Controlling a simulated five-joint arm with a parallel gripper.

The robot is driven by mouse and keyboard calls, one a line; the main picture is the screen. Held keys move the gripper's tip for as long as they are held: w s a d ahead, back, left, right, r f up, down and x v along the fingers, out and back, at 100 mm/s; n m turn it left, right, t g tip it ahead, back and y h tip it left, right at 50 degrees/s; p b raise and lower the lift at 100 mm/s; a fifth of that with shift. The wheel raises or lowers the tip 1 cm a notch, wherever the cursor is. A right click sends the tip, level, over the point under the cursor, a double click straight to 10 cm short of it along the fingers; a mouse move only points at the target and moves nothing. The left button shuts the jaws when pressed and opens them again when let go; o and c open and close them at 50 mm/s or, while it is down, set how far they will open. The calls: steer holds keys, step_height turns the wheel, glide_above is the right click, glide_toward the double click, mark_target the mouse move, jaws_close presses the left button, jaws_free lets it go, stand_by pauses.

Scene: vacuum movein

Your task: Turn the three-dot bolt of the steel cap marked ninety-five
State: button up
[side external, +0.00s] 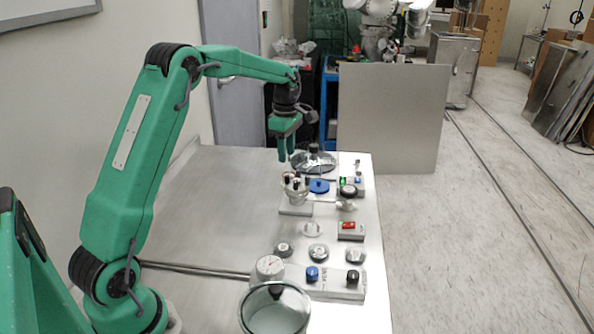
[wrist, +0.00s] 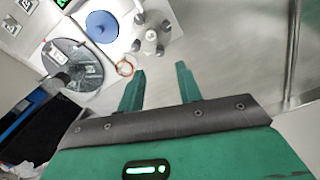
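A steel cap (side external: 295,188) with several upright bolts stands on a pale square block on the metal table. In the wrist view the cap (wrist: 152,38) is near the top centre, with its bolts spread around it. Its number and the dots on the bolts are too small to read. My gripper (side external: 286,156) hangs fingers down above and slightly behind the cap in the side view. In the wrist view my gripper (wrist: 161,70) has its two fingers apart with nothing between them. The fingertips are clear of the cap.
A blue disc (side external: 319,187) lies close right of the cap, and a glass lid (side external: 313,161) sits behind. Switch boxes, including a red-buttoned one (side external: 350,230), stand at right. Knobs, a gauge (side external: 270,268) and a glass pot (side external: 274,312) stand in front. The table's left side is clear.

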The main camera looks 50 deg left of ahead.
mark_target(287, 175)
steer(key=shift+n, duration=0.7)
steer(key=shift+f, duration=3.9)
jaws_close()
